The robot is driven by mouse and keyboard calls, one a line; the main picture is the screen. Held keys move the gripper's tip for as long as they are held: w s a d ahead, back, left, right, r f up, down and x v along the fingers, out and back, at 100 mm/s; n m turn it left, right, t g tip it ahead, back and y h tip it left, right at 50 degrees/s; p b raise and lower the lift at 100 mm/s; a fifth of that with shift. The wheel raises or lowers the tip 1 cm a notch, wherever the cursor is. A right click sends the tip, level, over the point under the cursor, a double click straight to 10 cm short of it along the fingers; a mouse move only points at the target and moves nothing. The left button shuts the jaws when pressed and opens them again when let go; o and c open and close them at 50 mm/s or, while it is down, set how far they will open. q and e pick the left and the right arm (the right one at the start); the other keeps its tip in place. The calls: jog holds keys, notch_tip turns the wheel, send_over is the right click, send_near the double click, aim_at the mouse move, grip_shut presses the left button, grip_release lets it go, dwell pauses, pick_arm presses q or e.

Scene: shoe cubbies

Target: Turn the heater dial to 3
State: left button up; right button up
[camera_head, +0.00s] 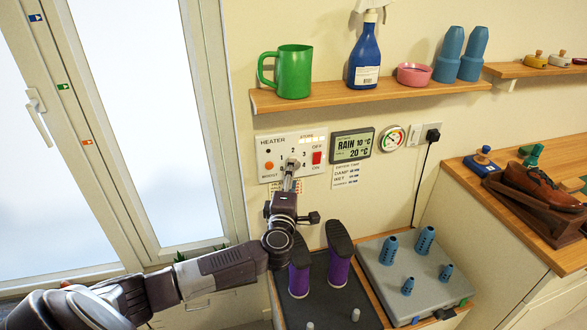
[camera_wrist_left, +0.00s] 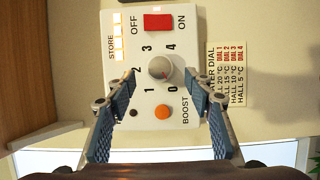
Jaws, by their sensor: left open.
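The white heater panel (camera_head: 272,153) is on the wall under the shelf, with a grey round dial (camera_head: 293,163). In the left wrist view the panel (camera_wrist_left: 122,75) appears turned sideways, and the dial (camera_wrist_left: 158,72) is ringed by the numbers 0 to 4. My left gripper (camera_head: 291,176) is in front of the panel. In the wrist view its blue-padded fingers (camera_wrist_left: 157,93) are open, one on each side of the dial, apparently not touching it.
A red switch (camera_head: 317,157) and an orange boost button (camera_wrist_left: 162,112) sit close to the dial. A weather display (camera_head: 352,145) and a round gauge (camera_head: 391,138) are to the right. A shelf (camera_head: 340,93) overhangs; purple boots (camera_head: 339,269) stand below.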

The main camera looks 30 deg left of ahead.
pick_arm(q)
jog(key=shift+x, duration=1.9)
jog(key=shift+c, duration=0.7)
